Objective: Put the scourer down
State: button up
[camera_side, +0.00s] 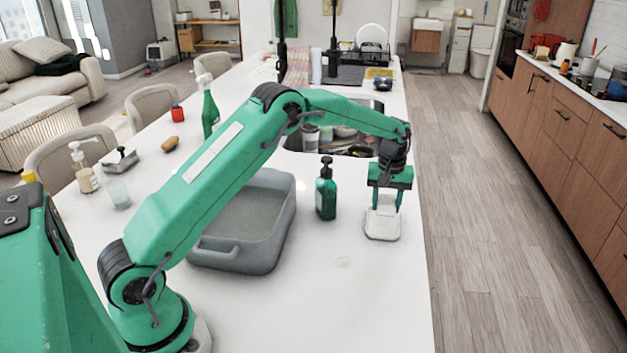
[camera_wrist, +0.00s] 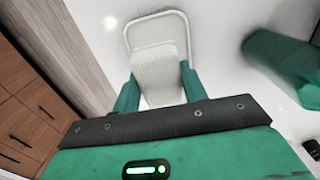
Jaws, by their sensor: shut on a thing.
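The scourer (camera_side: 385,203) is a pale, rough-textured pad held between the fingers of my gripper (camera_side: 385,208). In the wrist view the scourer (camera_wrist: 158,78) fills the gap between the two green fingers (camera_wrist: 158,92). Below it is a small white rimmed dish (camera_side: 382,236) on the white counter, near its right edge. In the wrist view the dish's rim (camera_wrist: 150,15) shows beyond the scourer's far end. The scourer is over or in the dish; I cannot tell whether it touches the bottom. The fingers hide its sides.
A green pump bottle (camera_side: 326,194) stands just left of my gripper; it also shows in the wrist view (camera_wrist: 285,62). A grey basin (camera_side: 240,255) is further left. The sink (camera_side: 335,140) with dishes lies behind. The front counter is clear.

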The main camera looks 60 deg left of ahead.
aim_at(383, 223)
jog(key=shift+w+a+f, duration=0.15)
jog(key=shift+a+f, duration=0.05)
jog(key=shift+a, duration=0.15)
jog(key=shift+f, duration=0.1)
jog(key=shift+f, duration=1.9)
jog(key=shift+f, duration=0.1)
jog(key=o, duration=0.7)
jog(key=shift+o, duration=0.2)
notch_tip(383, 223, up, 12)
jog(key=shift+r, duration=0.15)
